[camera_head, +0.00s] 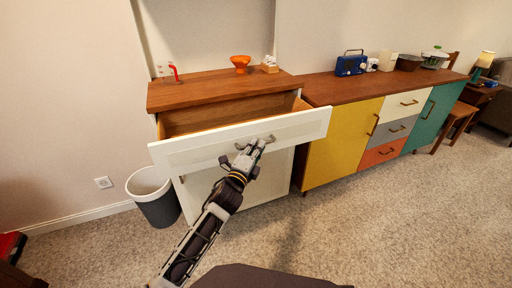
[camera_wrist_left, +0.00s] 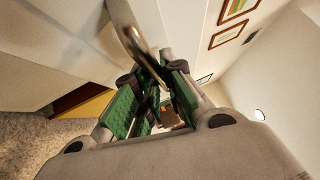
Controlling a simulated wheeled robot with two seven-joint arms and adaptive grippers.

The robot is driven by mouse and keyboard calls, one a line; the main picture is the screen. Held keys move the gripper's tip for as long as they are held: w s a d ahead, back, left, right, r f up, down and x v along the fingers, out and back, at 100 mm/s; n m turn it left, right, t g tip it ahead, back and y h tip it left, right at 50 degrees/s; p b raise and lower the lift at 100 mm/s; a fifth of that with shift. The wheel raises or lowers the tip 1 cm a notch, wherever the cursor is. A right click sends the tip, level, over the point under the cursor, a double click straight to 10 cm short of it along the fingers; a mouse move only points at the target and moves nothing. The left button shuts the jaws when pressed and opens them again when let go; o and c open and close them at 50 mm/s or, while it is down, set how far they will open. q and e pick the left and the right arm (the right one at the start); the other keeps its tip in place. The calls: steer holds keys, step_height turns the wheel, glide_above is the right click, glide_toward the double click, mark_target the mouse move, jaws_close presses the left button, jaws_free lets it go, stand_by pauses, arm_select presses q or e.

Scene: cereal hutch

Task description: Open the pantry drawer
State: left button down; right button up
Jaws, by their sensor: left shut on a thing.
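The pantry drawer (camera_head: 208,149) is the wide white drawer at the top of the hutch with the brown wooden top. It stands pulled out, and its wooden inside shows behind the front panel. My left gripper (camera_head: 257,146) is at the metal handle (camera_head: 270,139) on the drawer front and is shut on it. In the left wrist view the handle (camera_wrist_left: 137,45) runs in between the green finger pads of the left gripper (camera_wrist_left: 150,98). My right gripper does not show in either view.
A grey bin (camera_head: 157,202) stands on the floor left of the hutch. To the right is a long sideboard with a yellow door (camera_head: 342,143). An orange bowl (camera_head: 240,63) stands on the hutch top. The carpet in front is clear.

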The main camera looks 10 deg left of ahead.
arm_select(q)
steer(key=c, duration=1.5)
jaws_free()
steer(key=shift+s, duration=0.1)
steer(key=v, duration=1.1)
steer(key=shift+s+f, duration=0.15)
steer(key=shift+s, duration=0.2)
steer(key=shift+a, duration=0.1)
steer(key=shift+a, duration=0.1)
